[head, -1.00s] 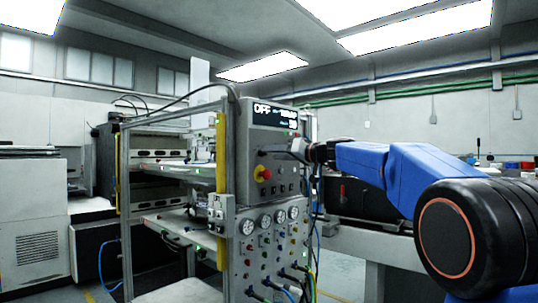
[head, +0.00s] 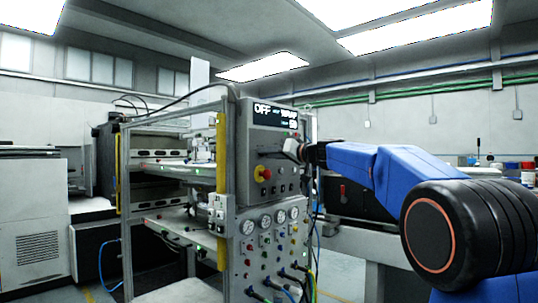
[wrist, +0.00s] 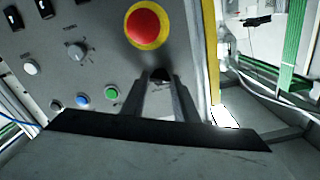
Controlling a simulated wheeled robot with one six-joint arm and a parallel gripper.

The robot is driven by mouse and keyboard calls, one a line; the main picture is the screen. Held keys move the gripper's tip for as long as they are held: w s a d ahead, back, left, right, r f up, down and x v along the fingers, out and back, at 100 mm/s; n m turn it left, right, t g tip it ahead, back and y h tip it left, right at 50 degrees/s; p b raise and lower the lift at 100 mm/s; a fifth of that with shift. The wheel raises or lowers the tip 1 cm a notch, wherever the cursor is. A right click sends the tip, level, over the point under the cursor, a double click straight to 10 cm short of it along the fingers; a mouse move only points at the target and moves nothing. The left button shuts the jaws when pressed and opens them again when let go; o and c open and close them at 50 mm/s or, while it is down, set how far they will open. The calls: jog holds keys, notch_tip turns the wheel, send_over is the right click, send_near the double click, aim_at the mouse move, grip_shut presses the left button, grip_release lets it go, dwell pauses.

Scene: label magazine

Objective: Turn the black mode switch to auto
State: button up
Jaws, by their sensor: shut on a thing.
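The black mode switch (wrist: 159,74) shows as a small dark knob between my fingertips in the wrist view, below the red button; most of it is hidden. My gripper (wrist: 160,80) is shut on it, one finger on each side. In the head view my gripper (head: 264,153) reaches the front of the grey control panel (head: 262,139) from the right, and the switch is hidden there. The panel's display (head: 275,114) reads OFF. I cannot tell the switch's pointer position.
A red emergency button (wrist: 146,25) on a yellow ring sits close to my fingers. A grey knob (wrist: 76,51), a green button (wrist: 111,92), a blue button (wrist: 83,101) and black rocker switches (wrist: 12,17) share the panel. Gauges (head: 279,216) and hoses lie below.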

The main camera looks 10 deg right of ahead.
jog(key=m, duration=0.6)
jog(key=shift+m, duration=0.3)
jog(key=m, duration=0.3)
jog(key=shift+m, duration=0.3)
jog(key=m, duration=0.3)
jog(key=shift+m, duration=0.4)
jog(key=m, duration=1.2)
jog(key=shift+f+m, duration=0.1)
jog(key=shift+m, duration=0.3)
jog(key=o, duration=1.1)
jog(key=shift+c, duration=0.2)
